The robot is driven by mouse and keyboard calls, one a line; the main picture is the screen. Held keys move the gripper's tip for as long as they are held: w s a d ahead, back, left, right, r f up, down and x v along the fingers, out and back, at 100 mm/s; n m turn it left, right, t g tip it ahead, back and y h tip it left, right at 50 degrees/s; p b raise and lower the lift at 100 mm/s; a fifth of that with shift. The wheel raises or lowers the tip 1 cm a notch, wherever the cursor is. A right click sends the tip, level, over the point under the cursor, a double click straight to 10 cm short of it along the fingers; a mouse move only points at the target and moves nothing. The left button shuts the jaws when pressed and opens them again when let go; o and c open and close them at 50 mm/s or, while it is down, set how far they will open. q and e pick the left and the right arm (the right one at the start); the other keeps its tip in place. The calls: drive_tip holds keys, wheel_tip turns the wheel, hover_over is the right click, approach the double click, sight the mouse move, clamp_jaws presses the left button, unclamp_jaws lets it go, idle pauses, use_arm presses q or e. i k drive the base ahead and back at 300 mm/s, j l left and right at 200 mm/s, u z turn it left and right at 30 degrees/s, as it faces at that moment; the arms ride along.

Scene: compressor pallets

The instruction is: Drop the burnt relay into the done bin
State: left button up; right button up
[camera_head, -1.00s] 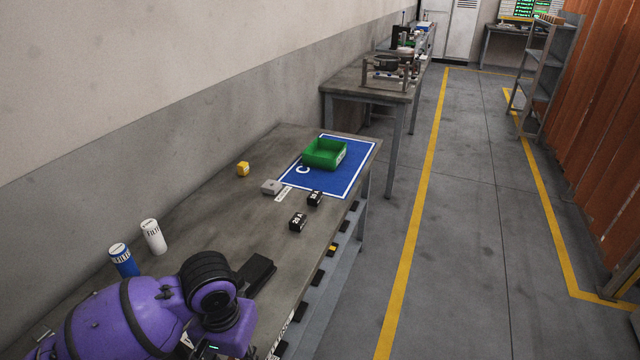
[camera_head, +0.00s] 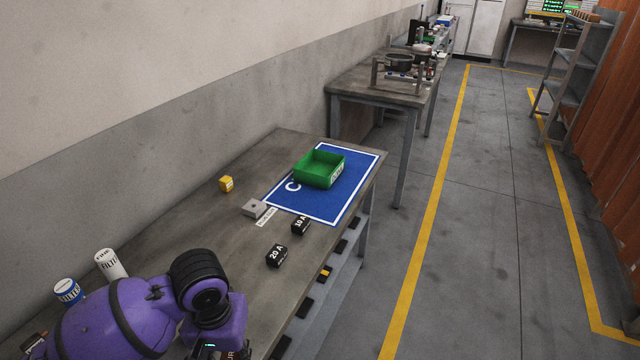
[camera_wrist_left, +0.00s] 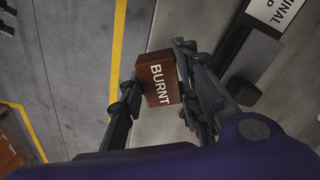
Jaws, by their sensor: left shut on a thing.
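The burnt relay (camera_wrist_left: 157,78) is a brown block marked BURNT. In the left wrist view my left gripper (camera_wrist_left: 155,85) is shut on it, with one finger on each side. In the head view my left arm comes in at the bottom left; the gripper and the relay are mostly hidden there. The green bin (camera_head: 320,168) stands on a blue mat (camera_head: 345,200) at the far end of the table, well ahead of my left arm. It is open at the top, with a label on its side too small to read. My right gripper is not in view.
On the table (camera_head: 215,225) are a yellow block (camera_head: 226,184), a grey block (camera_head: 254,209), black relays marked 10 A (camera_head: 300,225) and 20 A (camera_head: 276,256), a white canister (camera_head: 111,264) and a blue-and-white one (camera_head: 67,291). A floor aisle lies to the right.

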sight(320, 168)
drive_tip(key=i+l+u, duration=0.15)
drive_tip(key=i+l, duration=0.35)
drive_tip(key=i+l+u, duration=0.1)
drive_tip(key=i+l, duration=0.35)
drive_tip(key=i+l+u, duration=0.15)
drive_tip(key=i+l, duration=0.3)
drive_tip(key=l, duration=0.25)
drive_tip(key=i+l, duration=0.25)
drive_tip(key=i, duration=0.2)
drive_tip(key=i+l+u, duration=0.1)
drive_tip(key=i+l, duration=0.2)
drive_tip(key=i, duration=0.15)
